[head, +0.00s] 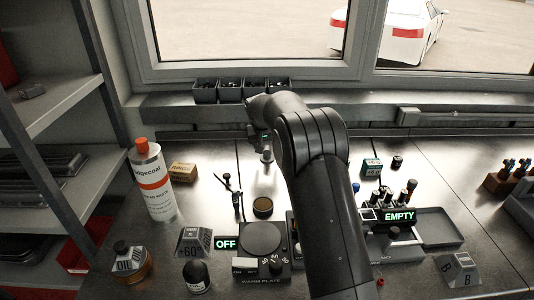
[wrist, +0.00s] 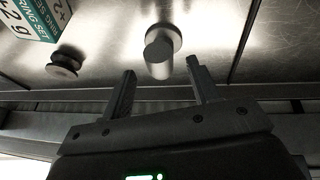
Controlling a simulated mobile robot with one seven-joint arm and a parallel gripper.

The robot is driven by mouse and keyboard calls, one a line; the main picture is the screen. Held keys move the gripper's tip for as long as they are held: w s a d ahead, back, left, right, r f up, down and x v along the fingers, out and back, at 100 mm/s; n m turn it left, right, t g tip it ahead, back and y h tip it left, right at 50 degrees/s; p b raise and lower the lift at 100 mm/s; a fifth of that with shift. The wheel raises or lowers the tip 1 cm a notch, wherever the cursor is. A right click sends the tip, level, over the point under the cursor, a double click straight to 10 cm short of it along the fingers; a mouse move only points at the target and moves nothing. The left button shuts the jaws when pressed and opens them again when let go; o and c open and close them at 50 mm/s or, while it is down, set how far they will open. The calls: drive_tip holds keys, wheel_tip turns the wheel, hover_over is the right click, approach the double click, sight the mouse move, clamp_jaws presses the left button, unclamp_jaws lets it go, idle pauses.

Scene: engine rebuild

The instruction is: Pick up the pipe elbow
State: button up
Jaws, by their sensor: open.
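A small silver-grey flanged piece with a round stub, which looks like the pipe elbow (wrist: 160,52), rests on the metal bench. It also shows in the head view (head: 267,156), small and just below my gripper (head: 262,140). In the wrist view my gripper (wrist: 161,70) is open and empty, with one finger on each side of the line to the elbow. The elbow appears just beyond the fingertips and apart from them. Much of my gripper is hidden by my arm in the head view.
A green-and-white box (wrist: 36,14) and a dark spool (wrist: 65,62) stand to one side of the elbow. Bare bench surrounds the elbow.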

sight(266, 147)
drive_tip(key=x, duration=0.3)
drive_tip(key=shift+a+f, duration=0.15)
drive_tip(key=shift+f, duration=0.15)
drive_tip(key=shift+c, duration=0.4)
drive_tip(key=c, duration=1.1)
drive_tip(key=shift+r, duration=0.1)
